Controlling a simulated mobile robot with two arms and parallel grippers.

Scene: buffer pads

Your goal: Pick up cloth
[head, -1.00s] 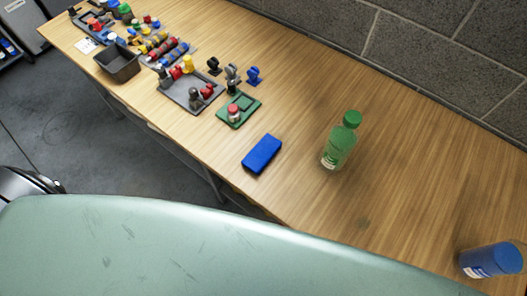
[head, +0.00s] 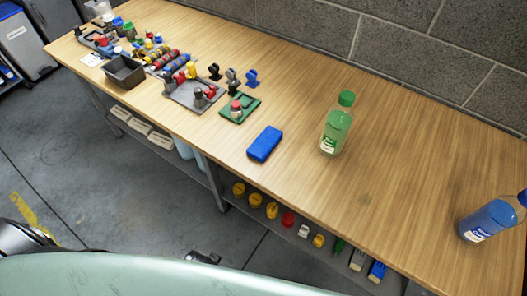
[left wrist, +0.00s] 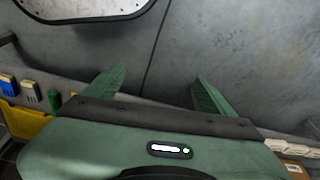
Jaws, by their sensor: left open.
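A blue folded cloth (head: 265,144) lies flat near the front edge of the wooden table in the head view. My left gripper (left wrist: 158,84) shows in the left wrist view with its two green fingers spread apart and nothing between them. Grey floor lies beyond the fingers there. The cloth is not in the left wrist view, and I cannot make out the left gripper in the head view. My right gripper is in neither view.
A green bottle (head: 336,124) stands right of the cloth, and a blue bottle (head: 488,219) is at the far right. A green tray (head: 240,109), a grey tray (head: 180,96) and a dark bin (head: 124,71) are left. A shelf with several coloured items runs under the table.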

